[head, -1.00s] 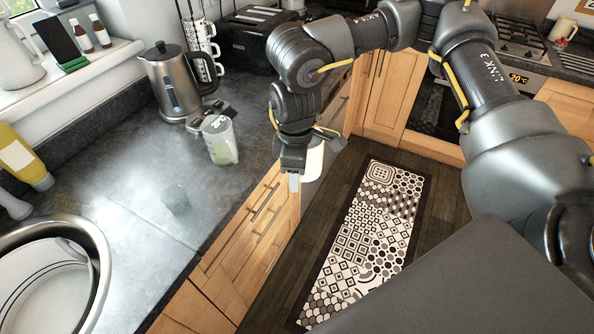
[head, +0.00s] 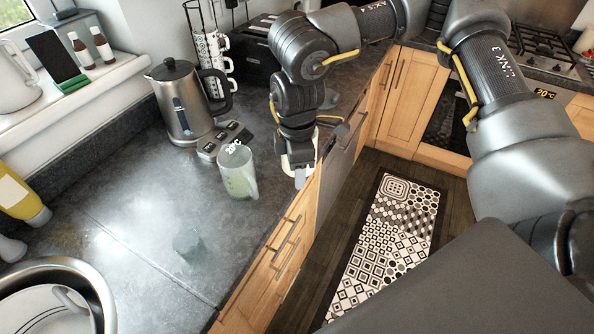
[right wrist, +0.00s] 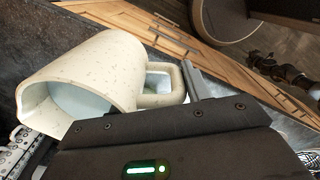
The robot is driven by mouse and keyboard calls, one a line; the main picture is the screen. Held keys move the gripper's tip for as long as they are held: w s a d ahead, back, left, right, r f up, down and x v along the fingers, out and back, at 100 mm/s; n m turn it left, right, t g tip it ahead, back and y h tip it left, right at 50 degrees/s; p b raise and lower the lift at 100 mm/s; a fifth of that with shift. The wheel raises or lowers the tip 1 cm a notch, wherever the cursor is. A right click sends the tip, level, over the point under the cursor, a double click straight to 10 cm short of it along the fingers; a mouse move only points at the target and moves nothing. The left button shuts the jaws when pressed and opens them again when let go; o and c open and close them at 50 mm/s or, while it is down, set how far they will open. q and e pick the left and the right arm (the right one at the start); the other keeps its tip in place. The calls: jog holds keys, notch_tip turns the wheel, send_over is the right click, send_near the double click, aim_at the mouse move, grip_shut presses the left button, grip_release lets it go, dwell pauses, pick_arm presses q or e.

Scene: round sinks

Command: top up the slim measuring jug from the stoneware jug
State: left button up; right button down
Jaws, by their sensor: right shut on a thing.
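The slim measuring jug (head: 238,180) is clear and stands upright on the dark worktop in the head view, with pale greenish liquid in it. My right gripper (head: 299,172) is to its right, near the worktop's front edge and apart from it. The stoneware jug (right wrist: 95,75) is cream and speckled in the right wrist view, its wide mouth facing lower left. My right gripper (right wrist: 190,88) is shut at its handle (right wrist: 170,88). In the head view the arm and gripper hide most of the stoneware jug. Its contents cannot be made out. My left gripper is out of view.
A steel kettle (head: 182,105) and a dark box with buttons (head: 228,138) stand behind the measuring jug. A round sink (head: 92,285) is at lower left. The worktop between is clear.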

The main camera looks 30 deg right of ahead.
jog(key=n, duration=0.1)
jog(key=r+n, duration=0.1)
jog(key=n, duration=0.1)
jog(key=shift+w+a+r+n+b, duration=0.1)
jog(key=shift+w+r+n+b, duration=0.05)
jog(key=shift+r+n+b, duration=0.15)
jog(key=r+n, duration=0.1)
jog(key=n, duration=0.2)
jog(key=shift+a+r, duration=0.1)
jog(key=shift+r, duration=0.1)
jog(key=n, duration=0.1)
jog(key=r+n+b, duration=0.1)
jog(key=n, duration=0.1)
jog(key=r+n, duration=0.1)
jog(key=n, duration=0.1)
jog(key=shift+s, duration=0.3)
jog(key=n, duration=0.1)
jog(key=r+n, duration=0.1)
jog(key=n, duration=0.1)
jog(key=r+n+b, duration=0.1)
jog(key=shift+s+n, duration=0.3)
jog(key=shift+n, duration=0.1)
